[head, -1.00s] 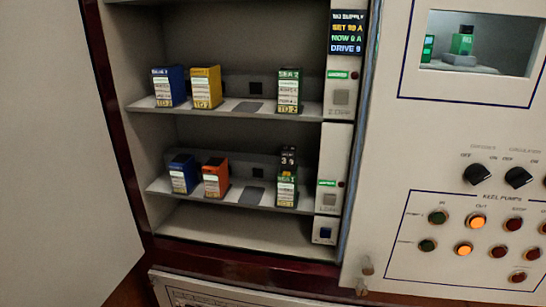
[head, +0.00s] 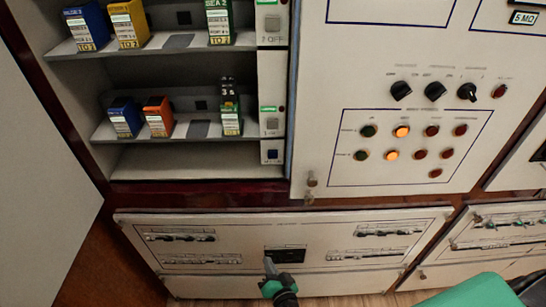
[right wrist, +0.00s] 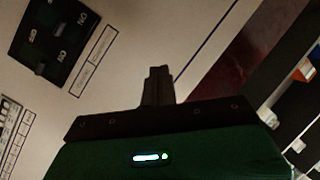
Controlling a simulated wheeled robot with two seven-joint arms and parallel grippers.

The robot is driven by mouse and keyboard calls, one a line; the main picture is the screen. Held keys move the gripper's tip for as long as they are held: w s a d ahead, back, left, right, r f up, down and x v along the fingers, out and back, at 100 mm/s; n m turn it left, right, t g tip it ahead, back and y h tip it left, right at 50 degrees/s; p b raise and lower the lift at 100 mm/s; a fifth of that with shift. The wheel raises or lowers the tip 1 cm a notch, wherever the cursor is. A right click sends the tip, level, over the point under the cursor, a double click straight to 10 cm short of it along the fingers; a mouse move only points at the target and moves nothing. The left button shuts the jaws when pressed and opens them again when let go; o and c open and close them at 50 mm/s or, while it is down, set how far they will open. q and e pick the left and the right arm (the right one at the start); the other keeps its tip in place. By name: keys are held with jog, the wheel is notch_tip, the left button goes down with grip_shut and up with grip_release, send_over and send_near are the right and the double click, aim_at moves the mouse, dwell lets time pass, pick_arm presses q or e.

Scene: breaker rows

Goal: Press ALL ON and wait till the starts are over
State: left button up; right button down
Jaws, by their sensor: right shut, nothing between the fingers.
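My right gripper (head: 268,262) is shut and empty, low in front of the lower white panel (head: 350,225). Its closed fingers (right wrist: 157,85) also show in the right wrist view. Close by is a black plate (head: 285,255), seen in the wrist view (right wrist: 50,35) with ON and OFF style lettering. The upper shelf holds a blue (head: 88,26), a yellow (head: 128,24) and a green breaker (head: 217,22). The lower shelf holds a blue (head: 124,117), an orange (head: 158,116) and a green one (head: 230,119). I cannot read which control is ALL ON. The left gripper is out of view.
Grey buttons (head: 272,24) and a small blue button (head: 272,155) line the shelves' right side. A panel with black knobs (head: 401,91) and lit orange lamps (head: 402,132) is at right. An open door (head: 40,180) stands at left.

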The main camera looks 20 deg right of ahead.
notch_tip(320, 180, up, 30)
jog(key=d+m+t+h+p, duration=0.1)
jog(key=m+h+p, duration=0.2)
jog(key=m, duration=1)
jog(key=h, duration=0.3)
jog(key=shift+w+d+f+p, duration=0.25)
jog(key=shift+w+d+p, duration=0.05)
jog(key=shift+d, duration=0.1)
jog(key=shift+w, duration=0.1)
jog(key=p, duration=0.4)
send_near(273, 155)
jog(key=x, duration=0.5)
jog(key=shift+w, duration=0.2)
jog(key=shift+w+d+f, duration=0.1)
jog(key=shift+w+d, duration=0.05)
jog(key=shift+w, duration=0.55)
jog(key=shift+p, duration=0.3)
